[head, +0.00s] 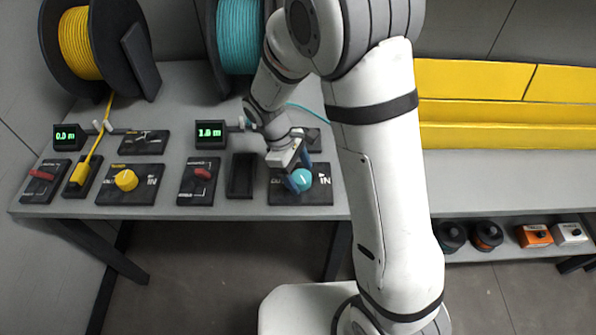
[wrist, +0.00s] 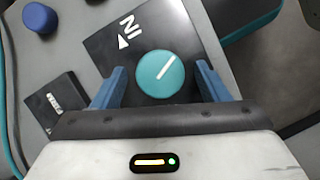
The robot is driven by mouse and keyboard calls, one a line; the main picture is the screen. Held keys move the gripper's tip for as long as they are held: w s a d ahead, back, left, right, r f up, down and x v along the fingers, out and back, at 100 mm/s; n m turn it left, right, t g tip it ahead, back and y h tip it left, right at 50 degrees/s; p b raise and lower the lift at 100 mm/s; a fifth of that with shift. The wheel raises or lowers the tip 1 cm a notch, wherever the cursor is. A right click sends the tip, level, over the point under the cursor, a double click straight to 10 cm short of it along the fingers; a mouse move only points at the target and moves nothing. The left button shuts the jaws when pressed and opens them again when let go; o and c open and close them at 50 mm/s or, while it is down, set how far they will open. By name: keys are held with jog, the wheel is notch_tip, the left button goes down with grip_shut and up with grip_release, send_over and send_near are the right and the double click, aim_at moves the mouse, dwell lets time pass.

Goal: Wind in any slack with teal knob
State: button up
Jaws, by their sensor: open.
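The teal knob (head: 302,179) sits on a black plate (head: 318,196) marked IN near the table's front edge. In the wrist view the knob (wrist: 161,74) has a white pointer line slanting to the upper right. My gripper (wrist: 160,88) is open, with its blue fingers on either side of the knob; a gap shows on both sides. In the head view my gripper (head: 300,181) is over the plate and hides part of it. The teal fibre reel (head: 240,36) stands behind. The teal side's display (head: 210,133) reads about 1.8 m, though the digits are small.
On the left are a yellow reel (head: 80,42), a yellow knob (head: 126,180) and a display (head: 68,136) reading 0.0 m. A red lever (head: 203,173) and an empty black slot (head: 241,176) lie left of the teal knob. A blue cylinder (wrist: 40,18) shows in the wrist view.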

jog(key=v, duration=0.7)
jog(key=shift+a+r, duration=0.2)
jog(key=shift+r, duration=0.1)
jog(key=shift+w, duration=0.1)
jog(key=s+d+r+m+t+y+p, duration=0.1)
jog(key=s+d+r+m+t+y, duration=0.3)
jog(key=s+d+r+m, duration=0.7)
jog(key=s+d+m, duration=0.2)
jog(key=d, duration=0.2)
jog(key=shift+s+d+r, duration=0.2)
jog(key=shift+s+r, duration=0.1)
jog(key=shift+s, duration=0.1)
dwell(1.7)
